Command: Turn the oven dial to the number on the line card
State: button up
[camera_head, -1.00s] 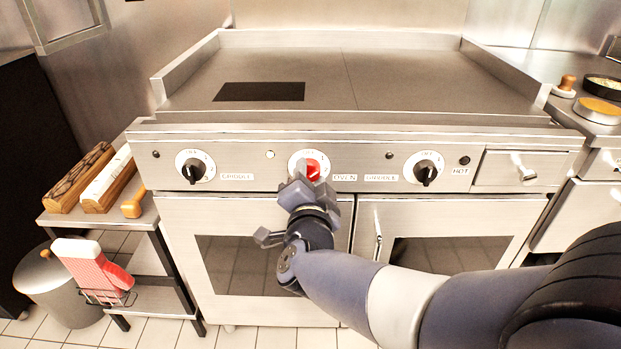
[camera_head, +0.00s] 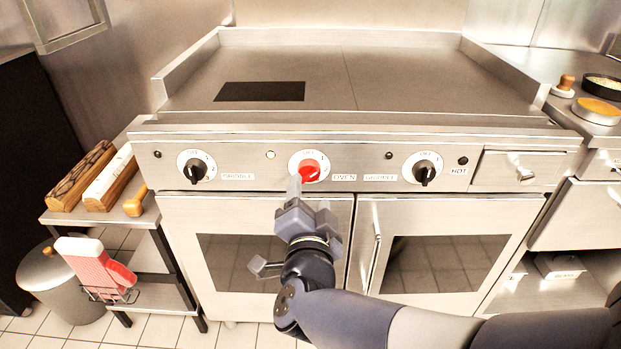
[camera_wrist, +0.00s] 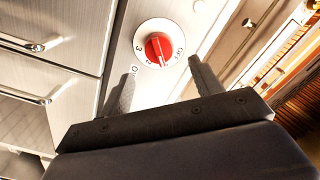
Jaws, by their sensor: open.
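The oven dial has a red knob (camera_head: 309,170) on a white plate, in the middle of the range's front panel, with an OVEN label (camera_head: 343,178) to its right. In the wrist view the red knob (camera_wrist: 158,48) shows with OFF, 2 and 3 printed around it; I cannot tell its exact setting. My gripper (camera_head: 294,184) is just below and in front of the dial. In the wrist view its two fingers (camera_wrist: 163,68) are spread and empty, apart from the knob. I cannot make out a line card in either view.
Black griddle dials flank it at left (camera_head: 196,170) and right (camera_head: 424,172). A small lamp (camera_head: 270,155) sits left of the red dial. Oven doors with handles (camera_head: 374,262) lie below. A side table (camera_head: 62,216) stands at left.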

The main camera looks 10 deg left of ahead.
aim_at(311, 177)
jog(key=v, duration=0.4)
jog(key=shift+s+p, duration=0.35)
jog(key=shift+w, duration=0.1)
jog(key=b+x, duration=0.2)
jog(key=x, duration=0.7)
jog(key=shift+w+f, duration=0.1)
jog(key=shift+w, duration=0.3)
jog(key=shift+w+a, duration=0.1)
jog(key=shift+w, duration=0.4)
jog(key=shift+s, duration=0.1)
